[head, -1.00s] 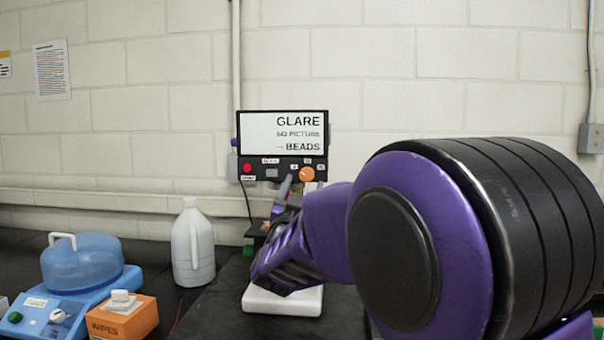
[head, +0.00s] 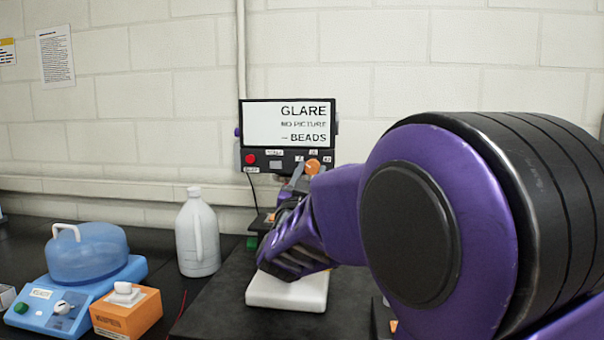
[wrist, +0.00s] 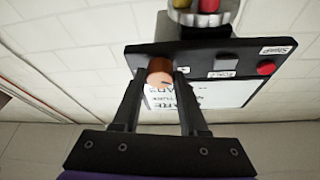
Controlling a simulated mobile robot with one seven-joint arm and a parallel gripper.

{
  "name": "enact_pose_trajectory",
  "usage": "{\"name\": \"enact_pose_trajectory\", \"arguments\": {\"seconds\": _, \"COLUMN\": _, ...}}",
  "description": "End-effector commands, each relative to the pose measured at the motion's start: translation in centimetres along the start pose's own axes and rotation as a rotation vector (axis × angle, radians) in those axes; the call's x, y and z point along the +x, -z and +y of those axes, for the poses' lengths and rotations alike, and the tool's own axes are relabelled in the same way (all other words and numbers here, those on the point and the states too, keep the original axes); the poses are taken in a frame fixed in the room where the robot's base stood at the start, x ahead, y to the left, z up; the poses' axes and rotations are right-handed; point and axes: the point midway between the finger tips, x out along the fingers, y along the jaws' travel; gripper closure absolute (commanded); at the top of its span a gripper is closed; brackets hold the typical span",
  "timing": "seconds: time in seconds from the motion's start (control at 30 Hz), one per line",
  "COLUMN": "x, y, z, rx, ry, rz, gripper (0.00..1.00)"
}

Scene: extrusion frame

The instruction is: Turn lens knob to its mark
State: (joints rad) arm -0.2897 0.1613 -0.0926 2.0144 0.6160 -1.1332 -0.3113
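The orange round lens knob (head: 312,167) is on the lower right of the front panel of a black box with a screen (head: 288,126). Small white labels sit around the knob, too small to read. My gripper (head: 298,178) is just below and left of the knob in the head view. In the wrist view, the knob (wrist: 159,72) shows between and slightly beyond the fingertips of my gripper (wrist: 158,76). The fingers are apart, with a small gap at the left of the knob; contact on the right is unclear. The knob's pointer and mark cannot be made out.
A red button (head: 250,159) and a grey switch (head: 275,164) share the panel. A white pad (head: 288,292) lies below my gripper. A white jug (head: 197,240), a blue device with a dome (head: 88,255) and an orange wipes box (head: 126,311) stand at left.

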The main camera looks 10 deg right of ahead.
Motion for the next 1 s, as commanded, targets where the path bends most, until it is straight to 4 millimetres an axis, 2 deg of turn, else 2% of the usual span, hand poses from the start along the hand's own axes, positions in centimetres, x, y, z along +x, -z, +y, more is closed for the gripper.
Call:
{"name": "enact_pose_trajectory", "arguments": {"seconds": 0.03, "x": 0.00, "y": 0.00, "z": -0.01, "rx": 0.000, "ry": 0.000, "rz": 0.000, "gripper": 0.82}}
{"name": "enact_pose_trajectory", "arguments": {"seconds": 0.13, "x": 0.01, "y": 0.00, "z": -0.01, "rx": 0.000, "ry": 0.000, "rz": 0.000, "gripper": 1.00}}
{"name": "enact_pose_trajectory", "arguments": {"seconds": 0.57, "x": -0.08, "y": -0.25, "z": -0.03, "rx": 0.055, "ry": -0.022, "rz": 0.000, "gripper": 1.00}}
{"name": "enact_pose_trajectory", "arguments": {"seconds": 1.0, "x": -0.04, "y": -0.16, "z": -0.33, "rx": 0.376, "ry": -0.153, "rz": 0.002, "gripper": 1.00}}
